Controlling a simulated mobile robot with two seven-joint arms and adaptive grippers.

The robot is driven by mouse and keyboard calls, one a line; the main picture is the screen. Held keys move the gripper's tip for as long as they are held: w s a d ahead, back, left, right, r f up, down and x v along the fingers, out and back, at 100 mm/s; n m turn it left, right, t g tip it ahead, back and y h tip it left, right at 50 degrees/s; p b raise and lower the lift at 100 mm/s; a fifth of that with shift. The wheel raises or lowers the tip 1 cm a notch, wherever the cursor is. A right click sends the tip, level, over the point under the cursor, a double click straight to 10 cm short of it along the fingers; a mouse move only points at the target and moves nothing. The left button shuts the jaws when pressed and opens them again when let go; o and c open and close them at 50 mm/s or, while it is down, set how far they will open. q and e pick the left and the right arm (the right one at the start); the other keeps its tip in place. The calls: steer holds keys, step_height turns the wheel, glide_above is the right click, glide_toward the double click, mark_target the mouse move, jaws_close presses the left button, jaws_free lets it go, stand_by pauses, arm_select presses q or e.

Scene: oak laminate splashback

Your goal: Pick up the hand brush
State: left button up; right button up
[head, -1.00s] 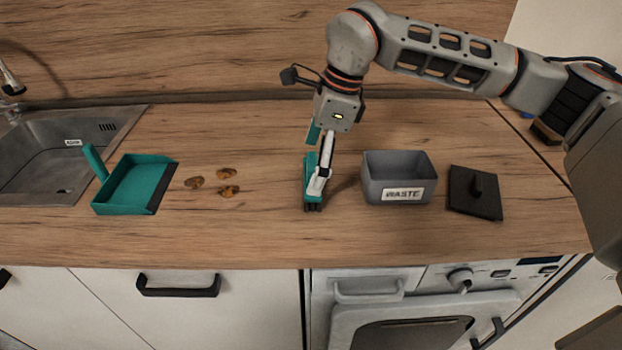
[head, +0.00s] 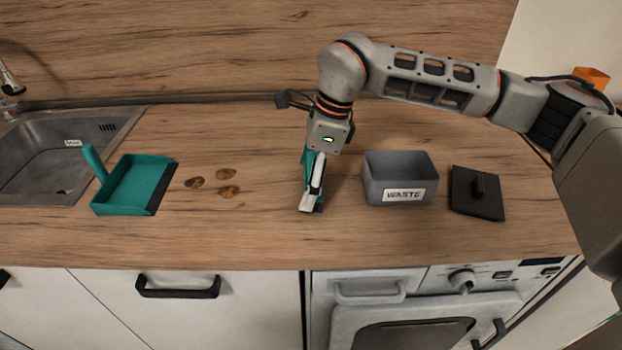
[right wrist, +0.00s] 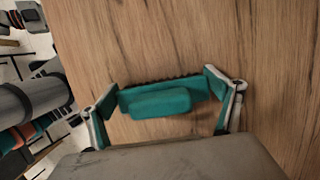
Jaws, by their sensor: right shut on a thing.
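The teal hand brush (head: 307,172) is on the worktop left of the waste bin, largely hidden behind my right gripper (head: 311,203) in the head view. In the right wrist view the teal brush (right wrist: 160,100) lies between the two fingers of my right gripper (right wrist: 163,98), with dark bristles along its far edge. The right gripper is shut on the brush. Whether the brush is clear of the worktop I cannot tell. My left gripper is not in view.
A grey waste bin (head: 400,168) and its black lid (head: 476,192) stand to the right. A teal dustpan (head: 133,184) and several brown scraps (head: 227,174) lie left, beside the sink (head: 60,160). The worktop's front strip is clear.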

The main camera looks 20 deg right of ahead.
mark_target(306, 176)
step_height(306, 176, up, 20)
steer(key=p, duration=0.1)
steer(key=shift+p, duration=0.35)
steer(key=o, duration=0.6)
steer(key=c, duration=0.4)
